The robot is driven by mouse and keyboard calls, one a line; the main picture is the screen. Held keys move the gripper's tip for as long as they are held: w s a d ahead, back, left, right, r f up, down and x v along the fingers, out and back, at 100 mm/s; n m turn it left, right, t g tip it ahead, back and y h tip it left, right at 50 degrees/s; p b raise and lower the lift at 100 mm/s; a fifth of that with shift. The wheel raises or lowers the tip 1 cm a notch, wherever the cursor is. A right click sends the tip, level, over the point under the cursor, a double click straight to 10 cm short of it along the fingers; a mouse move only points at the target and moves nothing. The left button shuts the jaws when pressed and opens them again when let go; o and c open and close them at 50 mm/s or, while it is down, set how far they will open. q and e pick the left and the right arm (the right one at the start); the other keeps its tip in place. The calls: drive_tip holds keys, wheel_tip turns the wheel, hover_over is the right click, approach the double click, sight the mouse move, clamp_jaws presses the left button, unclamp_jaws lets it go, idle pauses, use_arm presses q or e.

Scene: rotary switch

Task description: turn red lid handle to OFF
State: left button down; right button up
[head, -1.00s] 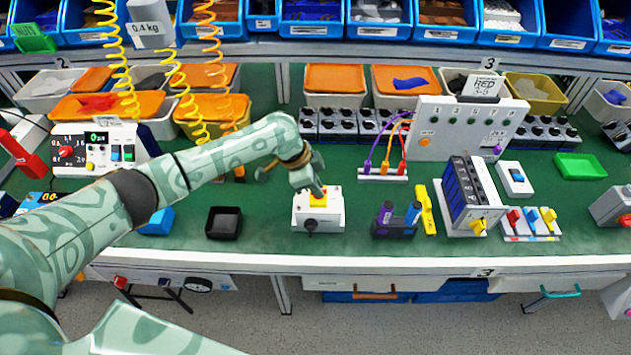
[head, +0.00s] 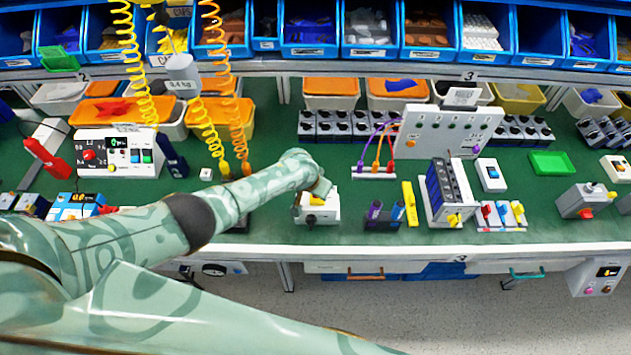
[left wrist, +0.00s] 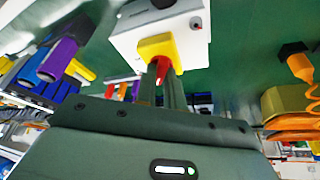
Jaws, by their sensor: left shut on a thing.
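The white switch box (head: 325,216) stands near the front edge of the green bench in the head view, with my left arm reaching over it from the left. In the left wrist view the box (left wrist: 186,38) has a yellow plate (left wrist: 158,47) with a red handle (left wrist: 161,69) on it. My left gripper (left wrist: 163,82) is shut on the red handle, one finger on each side. In the head view my left gripper (head: 317,196) is mostly hidden by its own wrist. I cannot read any ON or OFF marking. My right gripper is not in view.
Purple and blue items (head: 385,214) and a yellow tool (head: 410,203) lie to the right of the box. A dark module rack (head: 447,192) stands further right. Coiled orange cables (head: 240,140) hang behind my arm. Bench surface right behind the box is clear.

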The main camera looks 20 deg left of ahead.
use_arm(q)
drive_tip(key=n+y+p, duration=0.1)
drive_tip(key=n, duration=0.1)
drive_tip(key=shift+d+n, duration=0.2)
drive_tip(key=shift+n, duration=0.2)
drive_tip(key=shift+n+y, duration=0.7)
drive_tip(key=shift+n, duration=1)
drive_tip(key=c, duration=1.5)
unclamp_jaws()
drive_tip(key=p+v, duration=1.3)
drive_tip(key=v, duration=0.3)
drive_tip(key=shift+s+d+r, duration=0.1)
